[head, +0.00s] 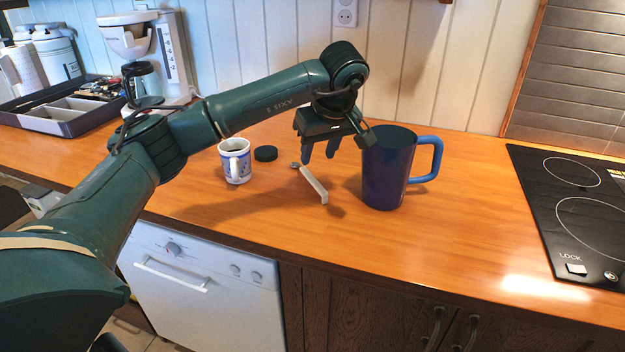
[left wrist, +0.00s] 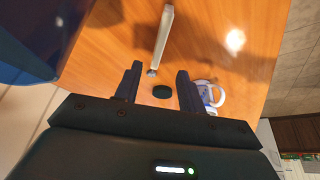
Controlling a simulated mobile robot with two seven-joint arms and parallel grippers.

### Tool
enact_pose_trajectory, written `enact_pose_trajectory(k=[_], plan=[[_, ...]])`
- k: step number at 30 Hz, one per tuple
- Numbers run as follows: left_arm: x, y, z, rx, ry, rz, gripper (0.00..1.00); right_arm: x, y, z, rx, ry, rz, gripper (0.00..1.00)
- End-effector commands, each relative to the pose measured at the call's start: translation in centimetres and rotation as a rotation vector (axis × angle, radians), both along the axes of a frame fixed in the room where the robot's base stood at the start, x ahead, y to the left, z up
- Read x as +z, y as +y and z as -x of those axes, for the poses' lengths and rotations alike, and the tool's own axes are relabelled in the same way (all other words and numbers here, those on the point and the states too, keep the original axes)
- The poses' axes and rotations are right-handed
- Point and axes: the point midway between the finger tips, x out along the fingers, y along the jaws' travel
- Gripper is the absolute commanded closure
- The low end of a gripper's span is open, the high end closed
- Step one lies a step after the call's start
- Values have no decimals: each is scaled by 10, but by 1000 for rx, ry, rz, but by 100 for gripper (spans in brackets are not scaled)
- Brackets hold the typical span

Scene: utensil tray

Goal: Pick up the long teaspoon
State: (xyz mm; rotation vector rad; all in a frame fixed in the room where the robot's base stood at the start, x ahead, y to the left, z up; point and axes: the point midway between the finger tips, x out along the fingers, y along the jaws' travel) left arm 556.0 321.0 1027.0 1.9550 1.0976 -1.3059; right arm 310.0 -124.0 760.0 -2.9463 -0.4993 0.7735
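The long teaspoon (head: 314,184) is a thin, pale piece on the wooden counter, between the white-and-blue cup and the big blue mug. Its small dark end points to the back left in the head view. My left gripper (head: 320,154) is open and empty, pointing down above and just behind the spoon. In the left wrist view, the pale spoon (left wrist: 159,38) runs away from the gap between the open fingertips (left wrist: 160,73). Its small end shows near the left finger; I see no contact. My right gripper is in neither view.
A big blue mug (head: 388,172) stands close to the right of my left gripper. A white-and-blue cup (head: 236,165) and a black round lid (head: 266,153) are to the left. A cooktop (head: 575,208) is at the right. The front counter is clear.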

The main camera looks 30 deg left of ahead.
Motion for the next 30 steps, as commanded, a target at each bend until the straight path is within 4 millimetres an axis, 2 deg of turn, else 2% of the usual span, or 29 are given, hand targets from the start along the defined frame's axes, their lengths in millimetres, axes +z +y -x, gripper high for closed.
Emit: enact_pose_trajectory(k=[3, 11, 18, 22, 30], plan=[[-18, 6, -4, 0, 1, 1, 60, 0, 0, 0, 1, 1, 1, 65], [-36, 12, -8, 1, 0, 3, 60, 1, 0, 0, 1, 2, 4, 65], [-68, 25, -16, 0, 1, 3, 60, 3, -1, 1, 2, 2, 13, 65], [-75, 27, -17, -1, -1, 3, 60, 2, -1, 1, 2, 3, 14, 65], [-75, 27, -18, -2, -2, 3, 60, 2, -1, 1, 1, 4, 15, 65]])
